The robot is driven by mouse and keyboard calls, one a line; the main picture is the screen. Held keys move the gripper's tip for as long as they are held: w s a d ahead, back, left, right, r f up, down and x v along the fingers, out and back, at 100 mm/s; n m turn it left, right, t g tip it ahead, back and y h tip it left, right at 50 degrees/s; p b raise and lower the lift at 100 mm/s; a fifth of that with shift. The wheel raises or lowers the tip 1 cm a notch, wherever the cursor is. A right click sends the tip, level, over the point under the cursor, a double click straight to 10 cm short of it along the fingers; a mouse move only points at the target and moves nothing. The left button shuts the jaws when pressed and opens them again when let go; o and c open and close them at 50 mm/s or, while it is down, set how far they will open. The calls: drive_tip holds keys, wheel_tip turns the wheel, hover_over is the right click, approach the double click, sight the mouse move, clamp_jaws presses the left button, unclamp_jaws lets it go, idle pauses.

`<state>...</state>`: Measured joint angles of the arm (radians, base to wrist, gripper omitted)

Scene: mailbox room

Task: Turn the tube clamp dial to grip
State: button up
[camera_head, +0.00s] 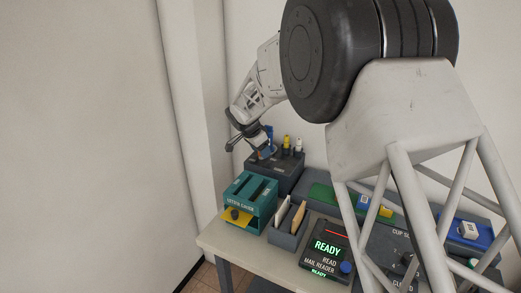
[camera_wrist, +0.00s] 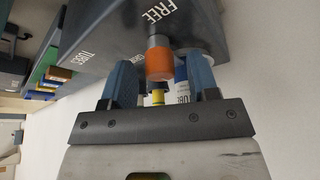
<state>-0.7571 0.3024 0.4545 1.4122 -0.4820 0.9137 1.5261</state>
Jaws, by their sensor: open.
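The dark tube clamp box (camera_head: 277,172) stands at the back of the bench; yellow-topped (camera_head: 286,142) and white-topped (camera_head: 298,145) tubes rise from it. In the wrist view the box (camera_wrist: 110,35) fills the top, with "FREE" and "TUBE" lettering. An orange cylindrical knob (camera_wrist: 159,62), apparently the dial, sticks out from it near "FREE". My gripper (camera_head: 262,143) is at the box; in the wrist view its blue fingers (camera_wrist: 160,72) are open, one either side of the knob. Whether they touch it I cannot tell. No "GRIP" mark is readable.
A teal letter box (camera_head: 250,198) with a yellow tray stands in front of the clamp box. A grey divider holder (camera_head: 287,222) and the mail reader (camera_head: 325,248), showing READY, are to the right. The wall is close behind.

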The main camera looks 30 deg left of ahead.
drive_tip(key=v, duration=0.7)
drive_tip(key=shift+r, duration=0.35)
drive_tip(key=shift+s+a, duration=0.1)
idle(0.4)
